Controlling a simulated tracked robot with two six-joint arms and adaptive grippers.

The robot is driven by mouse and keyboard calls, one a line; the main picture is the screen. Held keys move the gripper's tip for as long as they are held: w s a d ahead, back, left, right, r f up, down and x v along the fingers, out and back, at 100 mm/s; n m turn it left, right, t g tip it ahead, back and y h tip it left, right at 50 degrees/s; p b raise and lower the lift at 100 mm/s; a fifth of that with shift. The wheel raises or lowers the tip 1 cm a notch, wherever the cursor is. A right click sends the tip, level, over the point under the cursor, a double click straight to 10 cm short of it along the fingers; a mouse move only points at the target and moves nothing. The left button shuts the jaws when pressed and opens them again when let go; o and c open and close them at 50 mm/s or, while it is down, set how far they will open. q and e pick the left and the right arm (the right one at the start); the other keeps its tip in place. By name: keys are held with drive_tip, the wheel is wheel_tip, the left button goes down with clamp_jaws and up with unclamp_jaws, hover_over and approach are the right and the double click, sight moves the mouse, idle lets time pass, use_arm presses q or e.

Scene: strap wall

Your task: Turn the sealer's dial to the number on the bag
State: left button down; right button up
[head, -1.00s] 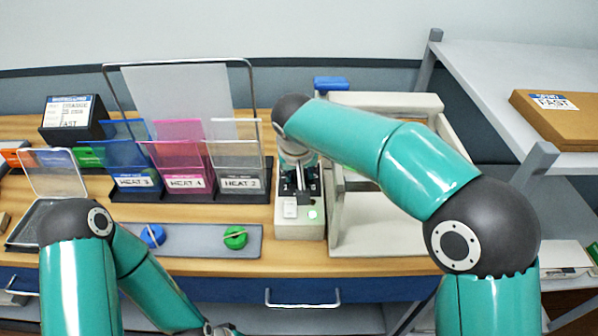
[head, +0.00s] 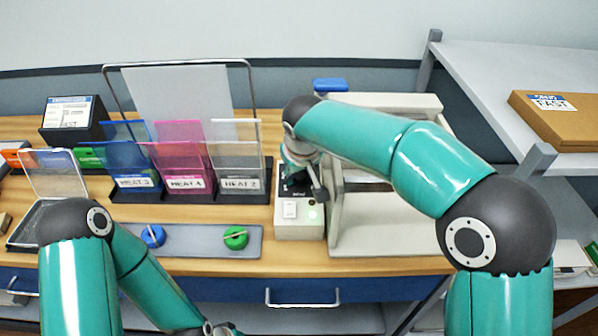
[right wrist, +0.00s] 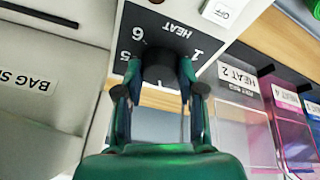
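The sealer's cream control box (head: 299,228) stands on the bench, with a lit green lamp on its front. Its black dial (right wrist: 160,66) shows in the right wrist view, on a dark plate marked HEAT with 1, 5 and 6 readable; other numbers and the pointer are hidden. My right gripper (right wrist: 160,75) has one finger on each side of the dial and appears closed on it; in the head view the gripper (head: 297,182) is over the box. Bags in a rack read HEAT 3 (blue) (head: 130,160), HEAT 4 (pink) (head: 183,160) and HEAT 2 (clear) (head: 238,160).
A white switch marked OFF (right wrist: 222,10) sits beside the dial plate. The sealer's cream frame (head: 385,240) stands right of the box. A grey tray with blue (head: 152,236) and green (head: 235,237) knobs lies left. A shelf holds a cardboard box (head: 560,118).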

drive_tip(key=o, duration=0.4)
drive_tip(key=v, duration=1.2)
idle(0.3)
